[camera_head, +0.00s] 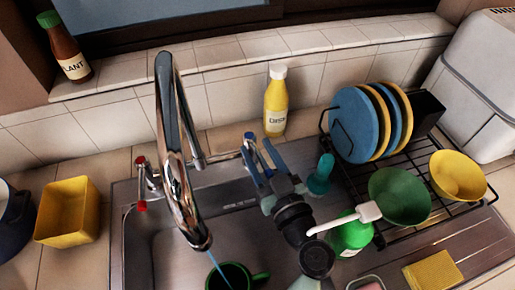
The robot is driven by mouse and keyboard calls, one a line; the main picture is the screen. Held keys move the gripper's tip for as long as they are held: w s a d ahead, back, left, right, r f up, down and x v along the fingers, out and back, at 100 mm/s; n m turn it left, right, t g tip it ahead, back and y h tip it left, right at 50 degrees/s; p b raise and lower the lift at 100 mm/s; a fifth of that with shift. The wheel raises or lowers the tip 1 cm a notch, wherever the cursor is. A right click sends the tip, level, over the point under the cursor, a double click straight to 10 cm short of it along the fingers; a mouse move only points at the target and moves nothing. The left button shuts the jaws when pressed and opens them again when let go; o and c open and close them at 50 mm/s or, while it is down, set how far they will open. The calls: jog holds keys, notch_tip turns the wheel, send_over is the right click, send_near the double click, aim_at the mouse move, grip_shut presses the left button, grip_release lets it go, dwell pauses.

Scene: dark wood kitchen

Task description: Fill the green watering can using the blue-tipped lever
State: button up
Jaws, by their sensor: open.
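The green watering can (258,277) sits in the sink under the tap spout, cut off by the bottom edge. A thin blue stream of water (213,261) runs from the chrome tap (163,130) down to the can's opening. The blue-tipped lever (249,136) is behind the sink, right of the tap. My gripper (256,148) is open, with its blue fingers pointing at this lever and their tips close to it. I cannot tell whether they touch it. The red-tipped lever (141,205) stands left of the tap. The water level in the can is not visible.
A green soap bottle (350,238) with a white pump stands beside my arm. A dish rack (390,170) with plates and bowls is at right. A yellow bottle (275,105) stands behind the gripper. A yellow container (68,212) stands left of the sink.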

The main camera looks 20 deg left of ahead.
jog(key=b+v, duration=0.2)
jog(key=v, duration=1)
jog(key=shift+b, duration=0.4)
dwell(6.4)
